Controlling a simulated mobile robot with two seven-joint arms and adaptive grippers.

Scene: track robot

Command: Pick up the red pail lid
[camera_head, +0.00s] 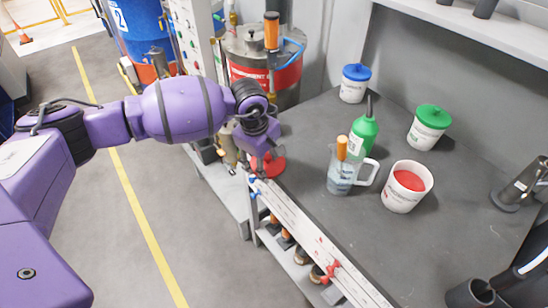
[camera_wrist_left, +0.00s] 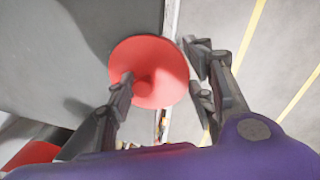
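The red pail lid (camera_head: 270,166) lies at the left edge of the grey workbench (camera_head: 310,235), below my left gripper (camera_head: 263,155). In the left wrist view, the lid (camera_wrist_left: 165,60) is a round red disc with a small knob. My left gripper (camera_wrist_left: 160,72) is open there. One finger overlaps the lid close to the knob; the other is by the lid's right edge. Whether a finger touches the lid is unclear. A white pail (camera_head: 404,198) with a red label and red inside stands open on the bench. My right gripper is not in view.
A glass jug (camera_head: 342,178) and a green bottle (camera_head: 363,136) stand left of the open pail. Pails with blue (camera_head: 356,73) and green (camera_head: 435,116) lids stand farther back. A grey drum (camera_head: 280,80) with a red band is beyond the bench's left end.

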